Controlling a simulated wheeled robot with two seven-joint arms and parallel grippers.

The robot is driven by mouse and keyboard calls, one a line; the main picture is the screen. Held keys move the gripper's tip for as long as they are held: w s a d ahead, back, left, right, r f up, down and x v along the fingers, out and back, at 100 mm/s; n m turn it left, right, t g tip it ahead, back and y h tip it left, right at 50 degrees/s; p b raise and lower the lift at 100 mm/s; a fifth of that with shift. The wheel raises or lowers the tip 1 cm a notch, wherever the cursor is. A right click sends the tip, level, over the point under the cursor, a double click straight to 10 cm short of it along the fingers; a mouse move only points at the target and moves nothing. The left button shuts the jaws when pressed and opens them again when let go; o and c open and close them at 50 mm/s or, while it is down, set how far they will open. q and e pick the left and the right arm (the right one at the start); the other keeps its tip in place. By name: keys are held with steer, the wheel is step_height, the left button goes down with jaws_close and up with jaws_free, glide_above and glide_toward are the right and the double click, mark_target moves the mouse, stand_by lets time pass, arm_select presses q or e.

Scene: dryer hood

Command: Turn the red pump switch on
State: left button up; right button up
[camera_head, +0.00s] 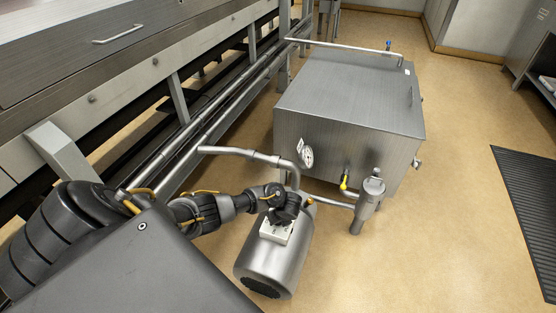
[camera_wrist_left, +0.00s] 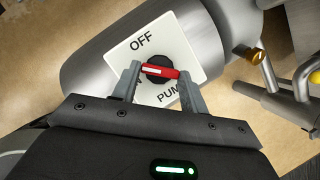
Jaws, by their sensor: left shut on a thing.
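The red pump switch (camera_wrist_left: 160,71) is a red handle with a white mark on its left part, on a black round knob. It sits on a white plate (camera_wrist_left: 196,62) reading OFF at the top and PUMP, partly covered, below. My left gripper (camera_wrist_left: 160,75) has one finger at each end of the handle and is shut on it. In the wrist view the handle lies crosswise, slightly tilted, below OFF. Lettering left of the knob is mostly hidden by a finger. In the head view the left gripper (camera_head: 284,212) covers the switch; the plate (camera_head: 276,232) partly shows.
The plate is on a steel pump cylinder (camera_head: 272,262). Pipes and a yellow-handled valve (camera_head: 344,182) lie to its right, below a steel tank (camera_head: 350,105). A long machine frame (camera_head: 180,95) stands at the left. Floor at right is free, beside a black mat (camera_head: 525,200).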

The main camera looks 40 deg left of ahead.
arm_select(q)
steer(key=n, duration=0.2)
steer(key=n+g+p, duration=0.1)
steer(key=shift+w+n+g, duration=0.15)
steer(key=shift+n+g, duration=0.15)
steer(key=shift+n, duration=0.1)
steer(key=shift+n+g+p, duration=0.3)
steer(key=shift+n+p, duration=0.05)
steer(key=shift+n, duration=0.55)
steer(key=shift+w+n+g, duration=0.1)
steer(key=shift+n+g, duration=0.2)
steer(key=shift+n, duration=0.3)
steer(key=shift+n+g, duration=0.3)
steer(key=shift+n, duration=0.6)
arm_select(e)
steer(key=s+d+f, duration=0.1)
steer(key=s+f, duration=0.2)
steer(key=f, duration=0.3)
steer(key=shift+s+d, duration=0.3)
steer(key=shift+d, duration=0.1)
arm_select(q)
steer(key=shift+a, duration=0.1)
steer(key=o, duration=1)
steer(key=shift+w, duration=0.1)
arm_select(e)
steer(key=shift+r, duration=0.1)
